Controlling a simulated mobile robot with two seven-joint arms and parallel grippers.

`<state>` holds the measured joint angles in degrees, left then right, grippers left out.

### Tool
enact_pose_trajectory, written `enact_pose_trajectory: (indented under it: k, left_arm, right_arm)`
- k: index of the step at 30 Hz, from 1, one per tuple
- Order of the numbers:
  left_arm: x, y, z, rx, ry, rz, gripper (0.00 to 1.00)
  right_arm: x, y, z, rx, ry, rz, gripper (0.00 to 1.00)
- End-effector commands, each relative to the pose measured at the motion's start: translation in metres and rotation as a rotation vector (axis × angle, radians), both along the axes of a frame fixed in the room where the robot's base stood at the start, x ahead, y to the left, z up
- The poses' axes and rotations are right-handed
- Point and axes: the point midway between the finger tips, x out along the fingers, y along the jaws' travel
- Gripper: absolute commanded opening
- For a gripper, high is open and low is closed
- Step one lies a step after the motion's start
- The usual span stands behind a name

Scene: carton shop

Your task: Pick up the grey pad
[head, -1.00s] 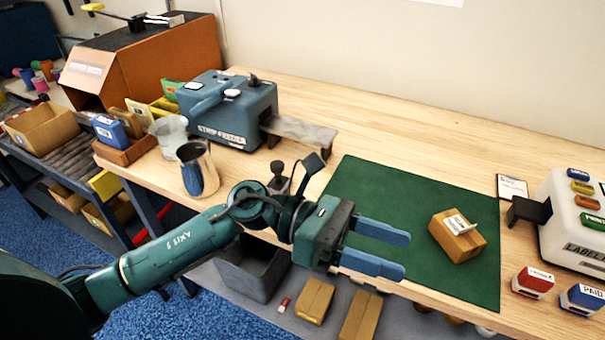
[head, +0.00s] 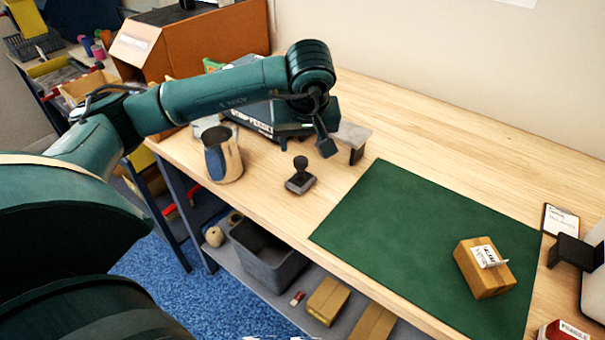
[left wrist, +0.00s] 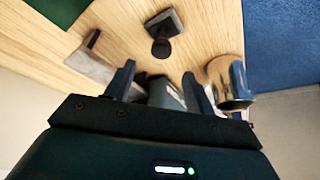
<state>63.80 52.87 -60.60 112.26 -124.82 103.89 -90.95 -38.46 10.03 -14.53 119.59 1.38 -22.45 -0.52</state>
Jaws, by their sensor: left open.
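The thing that best fits the grey pad is a small square grey pad with a black upright knob (head: 300,178), standing on the wooden bench left of the green mat. It also shows at the top of the left wrist view (left wrist: 163,28), beyond my fingers and apart from them. My left gripper (left wrist: 158,80) is open, its two blue fingers spread with nothing held between them. Part of the blue-grey strip feeder (left wrist: 165,92) shows in the gap. My right gripper is out of view.
A metal pitcher (head: 222,155) stands left of the pad, and right of the fingers in the wrist view. A small carton (head: 485,270) sits on the green mat (head: 410,225), otherwise clear. The bench's front edge is close.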

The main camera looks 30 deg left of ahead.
Motion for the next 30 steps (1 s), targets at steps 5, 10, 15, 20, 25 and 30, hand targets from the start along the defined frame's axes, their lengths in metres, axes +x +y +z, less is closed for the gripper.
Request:
enact_pose_trajectory:
  k: [5,10,15,20,25,30]
  left_arm:
    - [0.007,0.006,-0.022,-0.002,0.001,0.001,0.54]
    - [0.008,0.007,-0.033,-0.003,0.002,0.0,0.54]
    - [0.009,0.011,-0.058,-0.002,0.005,0.001,0.54]
    - [0.016,0.015,-0.075,-0.004,0.001,0.001,0.54]
    - [0.017,0.016,-0.078,-0.004,-0.001,0.0,0.54]
    - [0.017,0.016,-0.078,-0.004,-0.001,0.0,0.49]
  right_arm:
    - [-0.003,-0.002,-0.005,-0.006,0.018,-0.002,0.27]
    - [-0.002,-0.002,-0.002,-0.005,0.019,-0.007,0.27]
    - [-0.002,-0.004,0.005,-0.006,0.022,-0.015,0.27]
    - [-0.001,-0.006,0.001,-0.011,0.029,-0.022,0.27]
    - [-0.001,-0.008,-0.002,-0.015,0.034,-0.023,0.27]
    - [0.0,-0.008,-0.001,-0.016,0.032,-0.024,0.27]
